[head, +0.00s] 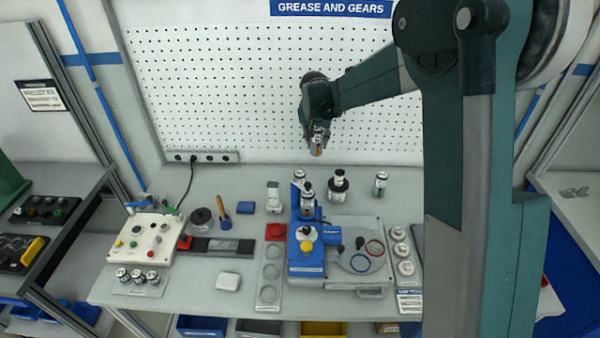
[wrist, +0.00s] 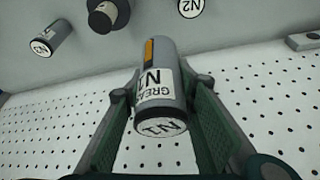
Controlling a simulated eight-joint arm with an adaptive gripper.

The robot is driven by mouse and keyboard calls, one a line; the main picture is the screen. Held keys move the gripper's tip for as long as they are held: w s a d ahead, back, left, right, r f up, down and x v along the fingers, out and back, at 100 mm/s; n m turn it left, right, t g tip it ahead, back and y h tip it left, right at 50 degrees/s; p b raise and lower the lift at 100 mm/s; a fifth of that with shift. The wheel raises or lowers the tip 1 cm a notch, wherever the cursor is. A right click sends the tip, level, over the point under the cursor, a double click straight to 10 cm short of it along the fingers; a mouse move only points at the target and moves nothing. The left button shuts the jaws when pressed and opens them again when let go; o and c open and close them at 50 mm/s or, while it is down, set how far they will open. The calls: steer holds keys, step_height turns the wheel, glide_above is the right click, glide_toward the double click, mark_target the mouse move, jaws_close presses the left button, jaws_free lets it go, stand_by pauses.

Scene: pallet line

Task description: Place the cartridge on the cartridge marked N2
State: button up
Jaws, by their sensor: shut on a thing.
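My gripper (head: 315,124) is raised above the back of the bench, in front of the pegboard. It is shut on a grey cartridge (head: 317,146). In the wrist view this cartridge (wrist: 155,85) lies between the fingers (wrist: 160,90), with an orange strip and a label that seems to read GREASE N1. A cartridge with N2 on its end (wrist: 190,7) is cut off at the top edge of the wrist view. Another labelled cartridge (wrist: 50,38) stands at the upper left there; its mark is hard to read. In the head view, cartridges stand at back centre (head: 299,177) and back right (head: 381,184).
A black-topped pot (head: 338,188) stands between the back cartridges. A blue machine (head: 307,258) with another cartridge (head: 307,203) on it stands in front. A white control box (head: 148,240) is at the left. The pegboard (head: 240,90) rises behind; the air around the held cartridge is clear.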

steer(key=s+a+r, duration=0.1)
steer(key=a, duration=0.5)
steer(key=shift+s+a+r+n, duration=0.25)
steer(key=shift+n, duration=0.15)
steer(key=shift+f, duration=0.1)
steer(key=shift+f+p, duration=0.3)
steer(key=shift+f, duration=2.75)
steer(key=shift+f, duration=1.85)
steer(key=shift+f, duration=0.2)
steer(key=o, duration=1)
